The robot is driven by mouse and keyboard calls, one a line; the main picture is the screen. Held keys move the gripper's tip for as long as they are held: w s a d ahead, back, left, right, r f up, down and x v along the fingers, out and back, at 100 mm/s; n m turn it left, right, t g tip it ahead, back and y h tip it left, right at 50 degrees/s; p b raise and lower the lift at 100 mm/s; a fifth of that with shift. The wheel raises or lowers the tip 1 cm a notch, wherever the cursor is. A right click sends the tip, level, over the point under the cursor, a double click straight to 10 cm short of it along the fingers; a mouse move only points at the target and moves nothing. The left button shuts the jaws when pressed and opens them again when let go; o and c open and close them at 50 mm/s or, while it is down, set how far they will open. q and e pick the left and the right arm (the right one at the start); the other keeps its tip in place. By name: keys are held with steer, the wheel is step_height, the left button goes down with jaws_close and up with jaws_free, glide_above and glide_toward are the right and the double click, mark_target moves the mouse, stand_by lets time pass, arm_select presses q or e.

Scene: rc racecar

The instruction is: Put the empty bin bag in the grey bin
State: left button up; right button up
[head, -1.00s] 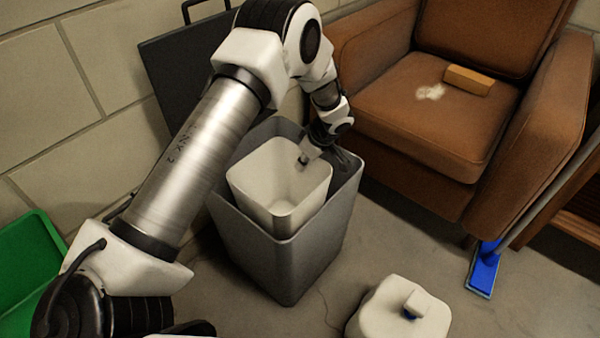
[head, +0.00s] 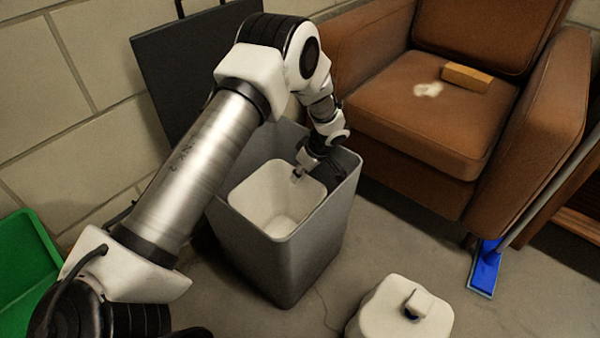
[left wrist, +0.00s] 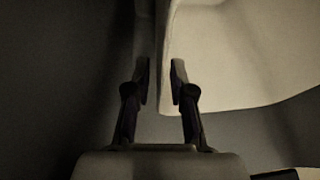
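The empty bin bag (head: 262,196) is an open, stiff-looking off-white liner. It sits inside the grey bin (head: 287,262), with its front rim close to the height of the bin's rim. My left gripper (head: 306,172) reaches down into the bin at the bag's back right side. My right gripper is not in view.
A brown armchair (head: 420,140) with a tan block (head: 466,78) on it stands right of the bin. A dark panel (head: 185,75) leans behind it. A green tray (head: 25,265) is at left, a white container (head: 400,312) in front, and a blue mop head (head: 485,268) at right.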

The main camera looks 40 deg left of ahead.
arm_select(q)
steer(key=p+v, duration=0.4)
steer(key=v, duration=0.4)
steer(key=shift+r, duration=0.35)
steer(key=shift+a, duration=0.1)
stand_by(0.9)
